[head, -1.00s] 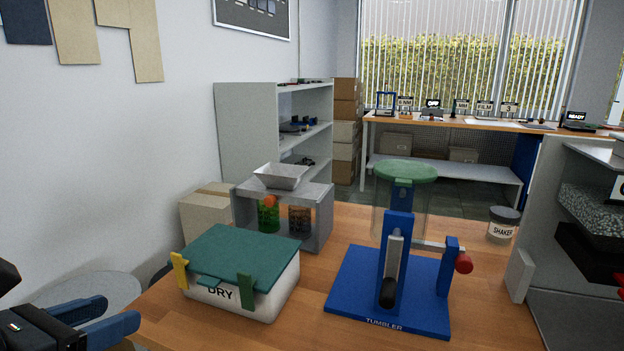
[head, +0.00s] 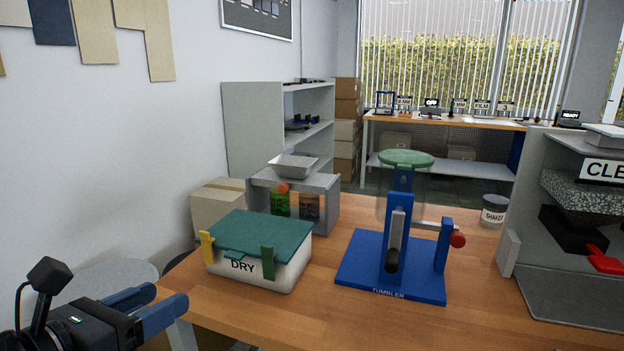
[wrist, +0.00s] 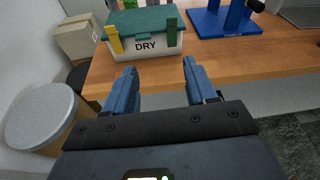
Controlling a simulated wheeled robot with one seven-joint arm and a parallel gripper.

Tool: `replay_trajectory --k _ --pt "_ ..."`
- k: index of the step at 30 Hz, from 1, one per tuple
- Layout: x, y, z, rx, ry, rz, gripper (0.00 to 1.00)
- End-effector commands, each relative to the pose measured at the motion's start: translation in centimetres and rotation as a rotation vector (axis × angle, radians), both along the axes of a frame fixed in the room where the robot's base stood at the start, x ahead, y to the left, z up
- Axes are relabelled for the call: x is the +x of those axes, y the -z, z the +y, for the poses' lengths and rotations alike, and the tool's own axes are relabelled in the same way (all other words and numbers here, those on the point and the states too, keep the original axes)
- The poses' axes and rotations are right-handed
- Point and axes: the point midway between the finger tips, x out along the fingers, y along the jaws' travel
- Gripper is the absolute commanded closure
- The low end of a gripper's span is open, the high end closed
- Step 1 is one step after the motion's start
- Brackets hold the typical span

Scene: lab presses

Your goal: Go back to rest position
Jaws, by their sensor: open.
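My gripper (head: 152,302) is at the lower left of the head view, off the table's left front edge. Its two blue fingers are apart, with nothing between them. In the wrist view my gripper (wrist: 160,88) points toward the table's front edge, short of the white box labelled DRY (wrist: 146,47). In the head view the DRY box (head: 258,267) stands on the table, with its green lid (head: 262,233) on top and a yellow and a green clip at its front. The blue TUMBLER stand (head: 392,265) with a green-capped clear jar (head: 405,160) is to its right.
The wooden table (head: 300,322) has a bare front strip. A grey hopper stand (head: 325,200) is behind the DRY box. A round grey stool (wrist: 40,117) is beside the table at the left.

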Motion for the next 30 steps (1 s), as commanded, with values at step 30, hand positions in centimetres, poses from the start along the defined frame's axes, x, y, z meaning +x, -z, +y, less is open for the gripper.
replay_trajectory --k 30 --pt "-2.3 1.8 -35.6 -1.608 0.164 -0.257 0.44"
